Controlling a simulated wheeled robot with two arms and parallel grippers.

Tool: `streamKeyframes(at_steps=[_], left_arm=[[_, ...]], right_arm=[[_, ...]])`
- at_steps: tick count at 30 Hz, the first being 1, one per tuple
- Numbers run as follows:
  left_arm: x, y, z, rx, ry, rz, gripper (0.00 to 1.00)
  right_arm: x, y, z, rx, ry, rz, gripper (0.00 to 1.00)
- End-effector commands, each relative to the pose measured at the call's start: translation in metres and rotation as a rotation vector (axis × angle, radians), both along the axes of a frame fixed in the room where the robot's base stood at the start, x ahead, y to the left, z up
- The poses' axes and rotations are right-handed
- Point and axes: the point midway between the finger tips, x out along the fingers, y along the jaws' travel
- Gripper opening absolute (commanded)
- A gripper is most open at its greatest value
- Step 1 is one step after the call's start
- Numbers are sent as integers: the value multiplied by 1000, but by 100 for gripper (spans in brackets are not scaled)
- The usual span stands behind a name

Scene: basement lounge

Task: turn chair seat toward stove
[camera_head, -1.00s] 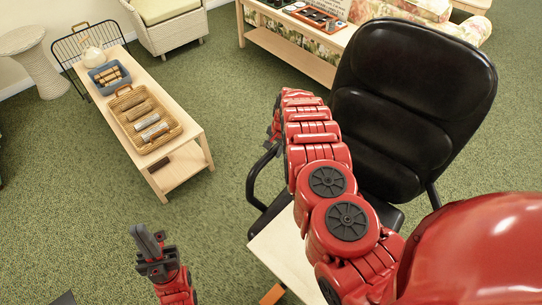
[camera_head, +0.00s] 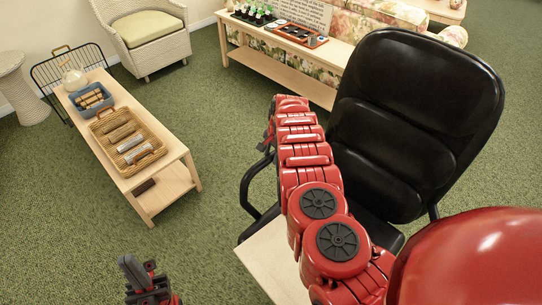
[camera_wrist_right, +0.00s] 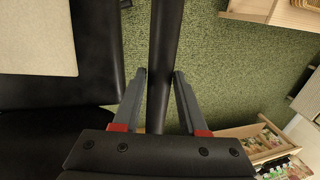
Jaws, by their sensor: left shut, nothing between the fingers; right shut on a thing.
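The black chair (camera_head: 415,110) stands at the right, its tall padded back toward the upper right and its seat partly hidden by my right arm. My right gripper (camera_head: 268,138) is at the chair's curved armrest (camera_head: 250,190), largely hidden behind its own arm. In the right wrist view, the fingers (camera_wrist_right: 160,75) are on either side of the black armrest bar (camera_wrist_right: 166,40) and shut on it. My left gripper (camera_head: 138,275) is low at the left, shut and empty, apart from the chair over the carpet. No stove is visible.
A low wooden table (camera_head: 165,185) with a wicker tray (camera_head: 130,137) and blue basket (camera_head: 91,98) stands at left. A long wooden table (camera_head: 275,60) stands behind, by a floral sofa (camera_head: 350,25). Green carpet between is clear.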

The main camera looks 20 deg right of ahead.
Motion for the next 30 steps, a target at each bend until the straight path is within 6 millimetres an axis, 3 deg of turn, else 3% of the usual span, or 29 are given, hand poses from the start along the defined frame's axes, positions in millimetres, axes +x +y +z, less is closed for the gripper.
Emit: streamKeyframes(at_steps=[3, 4, 9, 20, 30], left_arm=[[0, 0, 0, 0, 0, 0, 0], [0, 0, 0, 0, 0, 0, 0], [0, 0, 0, 0, 0, 0, 0], [0, 0, 1, 0, 0, 0, 0], [0, 0, 3, 0, 0, 0, 0]], right_arm=[[1, 0, 1, 0, -2, 1, 0], [0, 0, 1, -1, -1, 1, 44], [0, 0, 0, 0, -1, 1, 72], [0, 0, 4, 0, -1, 0, 72], [-7, -2, 47, 3, -2, -2, 72]])
